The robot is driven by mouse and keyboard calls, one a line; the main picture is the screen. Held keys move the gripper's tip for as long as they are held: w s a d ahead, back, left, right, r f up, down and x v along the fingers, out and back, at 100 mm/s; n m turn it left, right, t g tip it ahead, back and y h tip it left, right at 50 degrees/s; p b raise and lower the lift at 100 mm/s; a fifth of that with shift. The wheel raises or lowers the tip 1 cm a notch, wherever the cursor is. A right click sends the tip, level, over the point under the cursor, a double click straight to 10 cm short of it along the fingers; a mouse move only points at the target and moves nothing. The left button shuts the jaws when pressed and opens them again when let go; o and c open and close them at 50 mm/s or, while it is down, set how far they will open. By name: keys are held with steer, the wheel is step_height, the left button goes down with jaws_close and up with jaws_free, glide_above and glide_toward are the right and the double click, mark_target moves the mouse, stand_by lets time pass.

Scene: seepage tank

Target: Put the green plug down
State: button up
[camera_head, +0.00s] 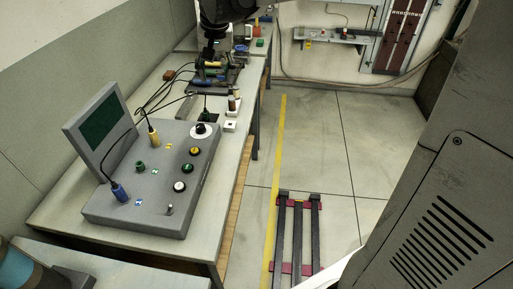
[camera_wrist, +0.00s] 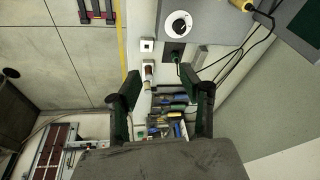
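The green plug (camera_wrist: 177,58) stands on a small black plate (camera_wrist: 172,50) beside the grey control box, with a dark cable near it. In the head view the black plate (camera_head: 206,115) shows between the box and the tools, and the plug on it is too small to make out well. My gripper (camera_wrist: 159,73) is open, its two dark fingers wide apart and nothing between them. The plug appears just beyond the right fingertip, apart from it. In the head view my gripper (camera_head: 210,52) is a dark shape above the far part of the bench.
The grey control box (camera_head: 150,215) carries a dial (camera_head: 201,130), several buttons, a green socket (camera_head: 140,167), a blue plug (camera_head: 119,193) and a yellow plug (camera_head: 153,138). Tools (camera_wrist: 170,115) lie in a tray beyond. Small white blocks (camera_head: 231,125) stand along the bench edge.

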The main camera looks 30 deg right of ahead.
steer(key=s+f+n+t, duration=0.1)
steer(key=s+f+t, duration=0.1)
steer(key=s, duration=1.1)
steer(key=s+f+n+t, duration=0.1)
steer(key=s+f, duration=0.3)
steer(key=s, duration=0.9)
steer(key=shift+f+n+t, duration=0.15)
steer(key=shift+n+t, duration=0.25)
steer(key=shift+n, duration=0.4)
